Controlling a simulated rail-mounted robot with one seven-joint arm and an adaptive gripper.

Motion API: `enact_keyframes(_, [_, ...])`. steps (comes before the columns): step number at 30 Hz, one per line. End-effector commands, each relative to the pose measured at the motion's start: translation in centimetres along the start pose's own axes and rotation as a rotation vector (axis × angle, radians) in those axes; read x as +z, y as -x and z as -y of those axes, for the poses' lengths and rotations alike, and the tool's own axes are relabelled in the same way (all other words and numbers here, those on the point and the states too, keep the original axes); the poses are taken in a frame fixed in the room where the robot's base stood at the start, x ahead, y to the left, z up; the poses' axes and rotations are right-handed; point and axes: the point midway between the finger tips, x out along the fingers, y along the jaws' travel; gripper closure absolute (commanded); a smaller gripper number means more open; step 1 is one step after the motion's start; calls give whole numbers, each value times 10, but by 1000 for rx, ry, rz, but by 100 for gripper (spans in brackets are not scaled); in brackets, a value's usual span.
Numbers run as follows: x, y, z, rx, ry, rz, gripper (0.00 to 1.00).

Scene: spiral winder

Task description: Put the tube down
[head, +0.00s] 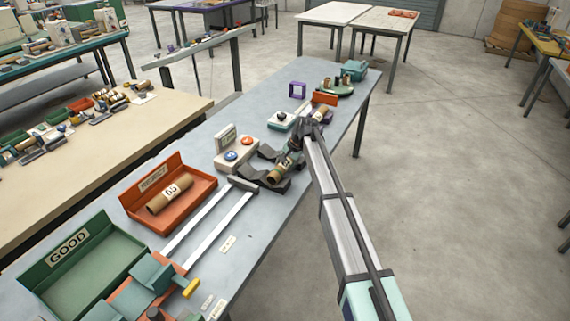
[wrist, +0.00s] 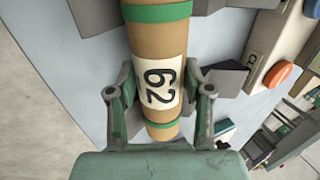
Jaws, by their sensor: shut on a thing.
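A brown cardboard tube with green bands and a white label reading 62 (wrist: 160,85) is between the two fingers of my gripper (wrist: 162,105), which is shut on it. In the head view the tube (head: 279,174) is at the dark cradle blocks (head: 250,174) on the grey bench. My gripper (head: 296,150) is above the tube's far part and hides some of it. Dark cradle pieces also show beside the tube in the wrist view (wrist: 226,78). I cannot tell whether the tube rests fully on the cradle.
A button box (head: 236,155) with blue and orange buttons stands left of the cradle. Nearer are a rail slide (head: 210,222), an orange reject tray (head: 195,190) holding another tube (head: 170,194), and an empty green GOOD tray (head: 85,275). More small items stand beyond my gripper.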

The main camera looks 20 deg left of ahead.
Motion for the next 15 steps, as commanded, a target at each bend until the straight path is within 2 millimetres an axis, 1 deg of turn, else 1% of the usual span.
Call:
enact_keyframes(2, [0, -2, -1, 0, 0, 0, 85])
enact_keyframes(3, [0, -3, -1, 0, 0, 0, 46])
enact_keyframes(5, [0, -2, -1, 0, 0, 0, 25])
enact_keyframes(15, [0, -1, 0, 0, 0, 0, 25])
